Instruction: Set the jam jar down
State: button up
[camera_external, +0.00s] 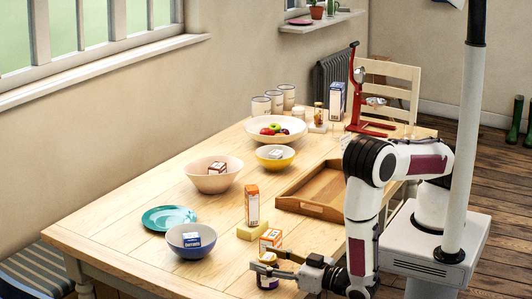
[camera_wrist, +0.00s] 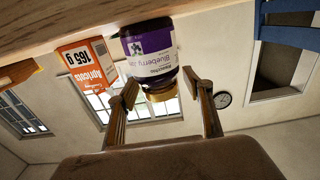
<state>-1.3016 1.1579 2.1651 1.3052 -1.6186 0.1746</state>
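The jam jar (camera_wrist: 150,52) has a purple blueberry label and a gold lid. It is between the fingers of my gripper (camera_wrist: 160,84), which lie against its sides near the lid. In the outside view the jar (camera_external: 268,282) is at the table's near edge, partly hidden by my gripper (camera_external: 264,261). The wrist view is upside down; the jar's base is at the tabletop, and I cannot tell whether it touches.
An orange and white Apricots box (camera_external: 270,240) stands just behind the jar. A blue bowl (camera_external: 191,251) and a turquoise plate (camera_external: 170,217) are to the left. The table's front left is bare.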

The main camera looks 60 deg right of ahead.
jog(key=shift+s, duration=0.1)
jog(key=shift+s, duration=1.05)
jog(key=s, duration=0.3)
jog(key=shift+s+a+r, duration=0.15)
jog(key=shift+a+r, duration=0.1)
jog(key=shift+r, duration=0.15)
jog(key=shift+s, duration=1.1)
jog(key=shift+o, duration=0.6)
jog(key=shift+r, duration=0.1)
